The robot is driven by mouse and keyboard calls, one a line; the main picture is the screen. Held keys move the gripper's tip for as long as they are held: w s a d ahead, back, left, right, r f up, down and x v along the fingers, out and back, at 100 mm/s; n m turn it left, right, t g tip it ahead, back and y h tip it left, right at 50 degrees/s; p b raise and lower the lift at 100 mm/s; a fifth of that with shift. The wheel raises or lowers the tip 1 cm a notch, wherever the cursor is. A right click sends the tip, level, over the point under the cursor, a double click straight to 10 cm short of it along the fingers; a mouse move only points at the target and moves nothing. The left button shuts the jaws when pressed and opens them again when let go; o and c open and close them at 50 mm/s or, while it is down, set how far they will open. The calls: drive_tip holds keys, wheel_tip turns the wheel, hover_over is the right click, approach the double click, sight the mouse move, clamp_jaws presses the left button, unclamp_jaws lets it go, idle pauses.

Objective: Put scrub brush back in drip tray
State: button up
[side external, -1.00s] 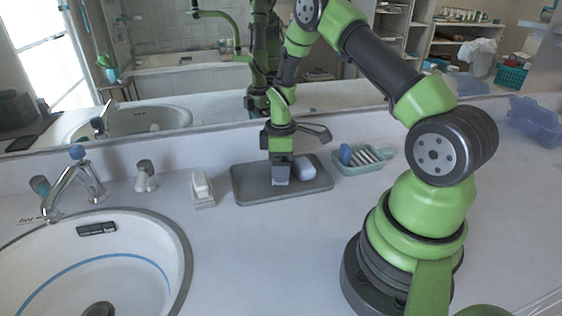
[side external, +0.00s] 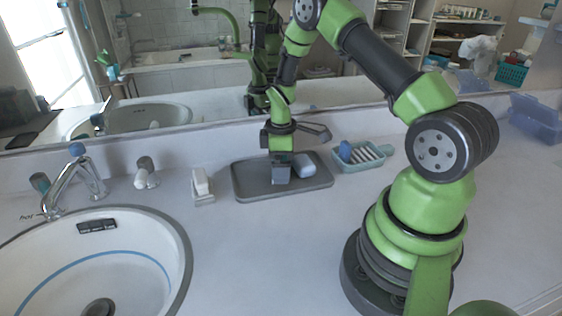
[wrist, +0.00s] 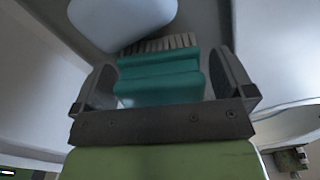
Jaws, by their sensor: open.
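The teal scrub brush (wrist: 160,82), with pale bristles along one side, lies between the fingers of my gripper (wrist: 165,62) in the wrist view. The jaws are open, with a finger on either side of it. In the side view my gripper (side external: 281,178) points straight down, low over the grey drip tray (side external: 247,189). The fingers hide the brush there. The brush appears to be inside the tray, but I cannot tell exactly how it rests on the floor. A pale blue rounded bar (side external: 304,165) lies in the tray just right of my gripper; it also shows in the wrist view (wrist: 120,16).
A small white block on a holder (side external: 201,184) stands left of the tray. A teal soap dish (side external: 364,160) with a blue item stands to the right. The sink (side external: 180,260) and faucet (side external: 78,180) are at left. A mirror backs the counter; the counter in front is clear.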

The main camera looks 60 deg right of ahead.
drive_tip(key=shift+r, duration=4)
drive_tip(key=shift+r, duration=0.1)
wheel_tip(320, 180, up, 10)
drive_tip(key=s+a+r+m+t, duration=0.2)
drive_tip(key=s+a+r+m, duration=0.1)
drive_tip(key=a+r, duration=0.4)
drive_tip(key=s+a+r+m+t+y, duration=0.1)
drive_tip(key=s+a+r+m+t, duration=0.1)
drive_tip(key=s+a, duration=0.3)
drive_tip(key=s+a+r+m+t+y, duration=0.1)
drive_tip(key=s+a+r+m+t, duration=0.1)
drive_tip(key=s+a+m, duration=0.3)
drive_tip(key=s+t, duration=0.1)
drive_tip(key=s, duration=0.2)
drive_tip(key=shift+a, duration=0.35)
